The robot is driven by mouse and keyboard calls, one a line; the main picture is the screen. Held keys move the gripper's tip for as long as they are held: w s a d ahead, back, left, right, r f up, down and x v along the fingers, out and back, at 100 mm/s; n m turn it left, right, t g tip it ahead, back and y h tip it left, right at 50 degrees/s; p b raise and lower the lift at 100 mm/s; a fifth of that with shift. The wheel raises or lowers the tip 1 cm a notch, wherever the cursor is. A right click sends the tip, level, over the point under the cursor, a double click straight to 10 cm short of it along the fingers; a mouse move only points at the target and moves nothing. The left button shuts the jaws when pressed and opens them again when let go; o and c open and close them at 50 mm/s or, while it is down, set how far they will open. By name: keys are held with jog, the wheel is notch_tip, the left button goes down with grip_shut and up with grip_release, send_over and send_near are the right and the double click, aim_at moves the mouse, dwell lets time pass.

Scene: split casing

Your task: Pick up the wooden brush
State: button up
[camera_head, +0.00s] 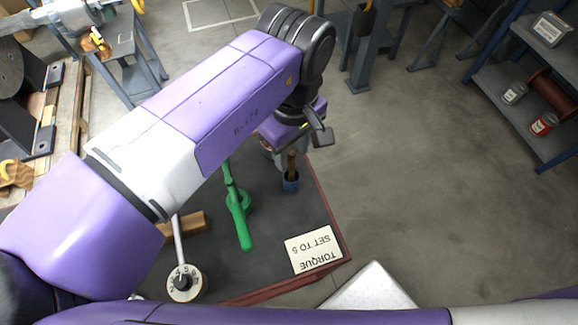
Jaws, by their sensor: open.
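A brown wooden handle (291,163), which looks like the wooden brush, stands upright on the dark bench top (285,220). My gripper (290,150) is open and points down at the top of the handle. The gripper partly hides the handle's upper end. I cannot tell whether the handle is between the fingers or behind them.
A green tool (238,207) lies left of the handle. A wooden block (184,224), a round dial (184,283) on a rod and a torque sign (314,250) are also on the bench. A blue shelf (525,100) with cans stands right, beyond open floor.

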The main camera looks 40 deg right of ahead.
aim_at(292, 169)
jog(key=shift+f+p, duration=0.4)
jog(key=shift+f, duration=3.15)
grip_shut()
